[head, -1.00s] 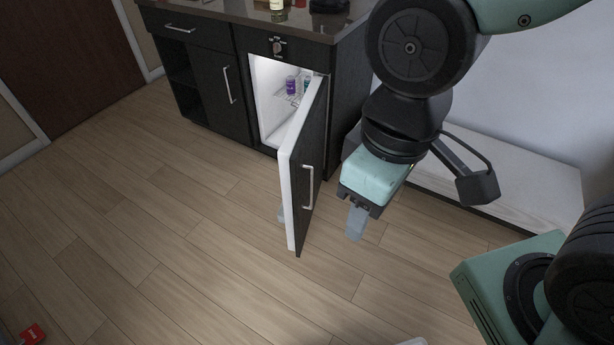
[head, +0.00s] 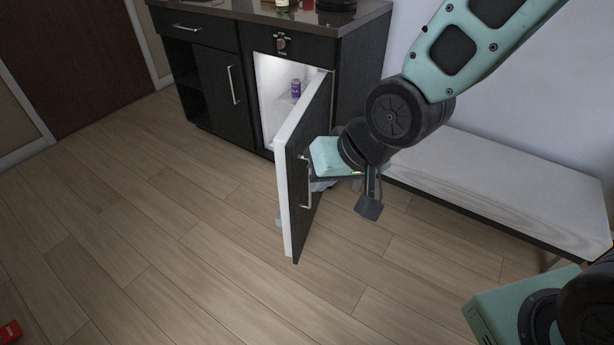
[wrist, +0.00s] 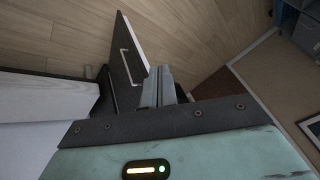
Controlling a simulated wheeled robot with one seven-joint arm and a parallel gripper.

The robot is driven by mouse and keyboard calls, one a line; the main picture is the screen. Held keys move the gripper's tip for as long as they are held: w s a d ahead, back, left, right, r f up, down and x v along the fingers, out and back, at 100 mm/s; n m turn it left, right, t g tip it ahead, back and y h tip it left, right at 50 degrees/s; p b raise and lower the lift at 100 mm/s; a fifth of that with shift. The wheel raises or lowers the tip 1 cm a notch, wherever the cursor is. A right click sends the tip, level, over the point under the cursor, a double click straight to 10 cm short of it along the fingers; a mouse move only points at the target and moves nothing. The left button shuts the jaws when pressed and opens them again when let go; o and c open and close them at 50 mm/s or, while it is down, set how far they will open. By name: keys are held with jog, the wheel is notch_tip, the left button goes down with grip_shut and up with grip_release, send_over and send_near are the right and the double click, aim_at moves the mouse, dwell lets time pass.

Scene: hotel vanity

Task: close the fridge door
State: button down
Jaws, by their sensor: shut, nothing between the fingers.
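The fridge door (head: 284,195) stands wide open, swung out from the dark cabinet, with its white inner edge facing left. Its dark outer face has a silver handle (head: 307,185). The lit fridge interior (head: 270,90) holds a small purple can (head: 295,88). My gripper (head: 322,185) is shut and empty, on the outer-face side of the door close to the handle. In the wrist view my gripper's fingers (wrist: 163,86) are together beside the door (wrist: 139,55), and the handle (wrist: 131,67) shows just left of them. I cannot tell whether they touch the door.
The dark vanity cabinet (head: 214,85) holds the fridge, with bottles on its counter. A low pale bench (head: 500,185) runs along the wall at right. The wooden floor (head: 150,220) left of the door is clear. A red object (head: 9,332) lies at lower left.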

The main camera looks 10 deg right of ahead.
jog(key=w+d+f+m+t+y+b, duration=0.2)
jog(key=w+f+m+t+b, duration=0.45)
jog(key=w+f+b, duration=0.55)
jog(key=m+t+b, duration=0.6)
jog(key=m+b, duration=0.3)
jog(key=m, duration=0.1)
send_near(299, 148)
jog(key=w+d, duration=0.2)
jog(key=w, duration=0.1)
jog(key=shift+n+h, duration=0.25)
jog(key=shift+h, duration=0.15)
jog(key=shift+w+a+b, duration=0.25)
jog(key=shift+w+a, duration=0.45)
jog(key=shift+a, duration=0.3)
jog(key=shift+w+a+b, duration=0.2)
jog(key=shift+w+a, duration=0.45)
jog(key=shift+a, duration=0.3)
